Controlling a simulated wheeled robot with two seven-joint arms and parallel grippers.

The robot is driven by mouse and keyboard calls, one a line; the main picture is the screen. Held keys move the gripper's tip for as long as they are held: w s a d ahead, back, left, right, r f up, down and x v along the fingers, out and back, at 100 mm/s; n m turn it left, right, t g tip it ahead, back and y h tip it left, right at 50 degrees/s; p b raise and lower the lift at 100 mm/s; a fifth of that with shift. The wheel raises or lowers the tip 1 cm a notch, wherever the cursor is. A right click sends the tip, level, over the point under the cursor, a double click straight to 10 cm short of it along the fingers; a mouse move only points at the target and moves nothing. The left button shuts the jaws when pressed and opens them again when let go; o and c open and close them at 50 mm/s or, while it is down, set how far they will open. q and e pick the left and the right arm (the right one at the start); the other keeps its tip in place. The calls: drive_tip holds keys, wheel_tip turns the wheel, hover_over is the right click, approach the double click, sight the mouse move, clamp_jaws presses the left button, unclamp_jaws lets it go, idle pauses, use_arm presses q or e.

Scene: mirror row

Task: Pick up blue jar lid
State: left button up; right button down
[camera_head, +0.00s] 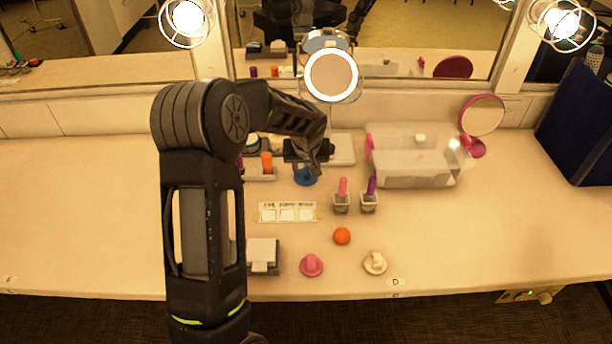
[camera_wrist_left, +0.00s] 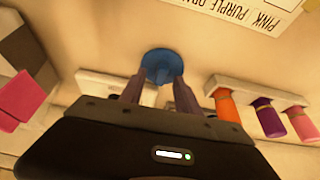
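The blue jar lid (camera_head: 305,178) lies on the counter, partly hidden beneath my left gripper (camera_head: 314,166) in the head view. In the left wrist view the blue lid (camera_wrist_left: 160,62) is a round disc just beyond the fingertips. My left gripper (camera_wrist_left: 159,84) has its two fingers apart, one toward each side of the lid, with part of the lid's knob showing between them. I cannot tell whether the fingers touch it. My right gripper is in neither view.
A pink lid (camera_head: 311,266), a cream lid (camera_head: 375,264) and an orange ball (camera_head: 342,236) lie nearer the front edge. Mirrors line the back.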

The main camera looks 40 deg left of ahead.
sight(306, 171)
use_arm(q)
clamp_jaws()
drive_tip(key=shift+r, duration=0.15)
idle(0.5)
wheel_tip(306, 171, up, 10)
drive_tip(key=shift+b, duration=0.35)
idle(0.6)
